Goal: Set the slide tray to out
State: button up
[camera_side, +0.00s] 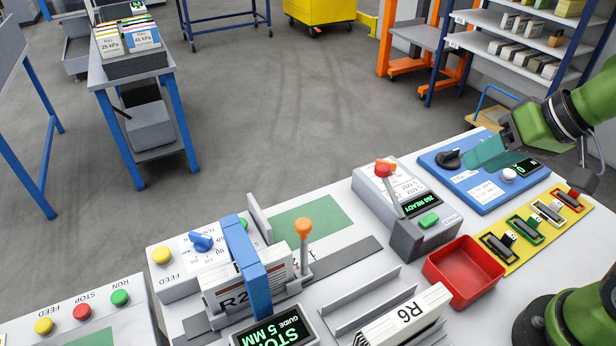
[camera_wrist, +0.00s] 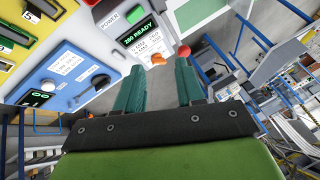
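My gripper (camera_side: 482,153) is at the right in the side view, over the blue panel with the black knob. In the wrist view its two teal fingers (camera_wrist: 160,75) are apart with nothing between them. No part is labelled as the slide tray. My gripper is well away to the right of these. I cannot tell which part is the tray.
A grey box (camera_side: 430,213) with a red-tipped lever (camera_side: 386,170) stands between my gripper and the stacker. A red bin (camera_side: 464,272), a yellow strip with several modules (camera_side: 520,245) and a bundle marked R6 (camera_side: 405,318) lie nearer the front. The blue panel (camera_wrist: 65,92) fills the wrist view's left.

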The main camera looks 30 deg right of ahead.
jog(key=shift+o, duration=1.2)
jog(key=w+a+r+g, duration=0.2)
jog(key=w+a+g, duration=0.1)
jog(key=w+a, duration=0.4)
jog(key=w, duration=0.2)
jog(key=shift+w+a+r+g+y, duration=0.2)
jog(key=shift+w+a+g+y, duration=0.1)
jog(key=shift+w, duration=0.1)
jog(key=w+a+m+g, duration=0.1)
jog(key=w+a+g, duration=0.2)
jog(key=w+a, duration=0.3)
jog(key=m+g, duration=0.3)
jog(key=m, duration=0.1)
send_near(303, 222)
jog(key=x, duration=0.8)
jog(key=shift+s+f, duration=0.1)
jog(key=shift+f, duration=0.15)
grip_shut()
